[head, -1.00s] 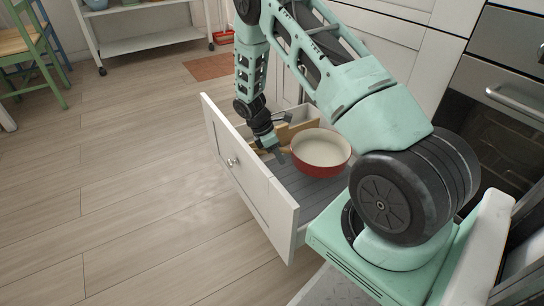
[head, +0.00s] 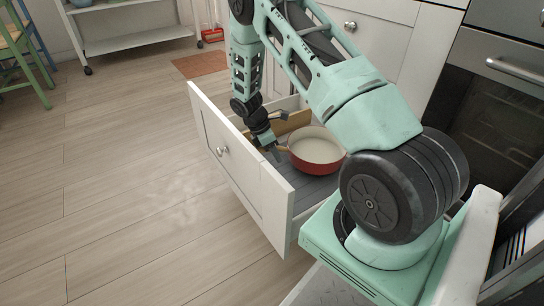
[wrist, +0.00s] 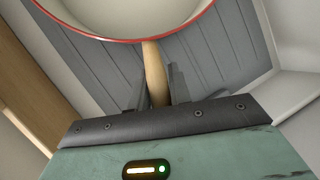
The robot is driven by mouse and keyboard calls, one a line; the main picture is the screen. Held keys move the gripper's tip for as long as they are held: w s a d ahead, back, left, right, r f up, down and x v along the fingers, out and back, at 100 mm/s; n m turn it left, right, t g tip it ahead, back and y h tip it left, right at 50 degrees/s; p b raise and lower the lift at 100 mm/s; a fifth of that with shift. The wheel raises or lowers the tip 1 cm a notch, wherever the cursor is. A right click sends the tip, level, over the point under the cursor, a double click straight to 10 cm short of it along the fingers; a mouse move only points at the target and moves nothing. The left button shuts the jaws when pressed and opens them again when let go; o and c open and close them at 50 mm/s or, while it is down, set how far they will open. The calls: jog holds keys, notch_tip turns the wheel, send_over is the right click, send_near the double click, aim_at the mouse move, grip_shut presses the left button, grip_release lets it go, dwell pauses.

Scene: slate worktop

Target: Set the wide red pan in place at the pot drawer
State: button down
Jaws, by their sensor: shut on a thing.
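The wide red pan (head: 317,150) has a cream inside and sits upright in or just above the open pot drawer (head: 240,168). In the wrist view its bowl (wrist: 130,20) fills the top edge, and its light wooden handle (wrist: 155,75) runs down between my fingers. My gripper (head: 277,155) is shut on that handle, at the pan's left side in the head view. It also shows in the wrist view (wrist: 158,92). I cannot tell whether the pan's base touches the grey ribbed drawer floor (wrist: 95,70).
A wooden divider (head: 287,127) stands in the drawer behind the gripper. The drawer's white front (head: 262,190) stands out over the wood floor. An oven (head: 495,115) is at the right, and a white shelf cart (head: 130,42) is at the back left.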

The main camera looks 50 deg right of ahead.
aim_at(288, 168)
jog(key=shift+s+d+f+b, duration=0.2)
jog(key=shift+d+f+b, duration=0.1)
jog(key=shift+d+b, duration=0.3)
jog(key=shift+s+d+f+b, duration=0.15)
jog(key=shift+d+f+b, duration=0.15)
jog(key=shift+d, duration=0.5)
jog(key=shift+f, duration=1.1)
jog(key=c, duration=1.2)
grip_release()
jog(key=shift+a, duration=0.1)
jog(key=p+v, duration=0.8)
jog(key=v, duration=0.9)
jog(key=shift+r, duration=0.15)
jog(key=shift+w, duration=0.15)
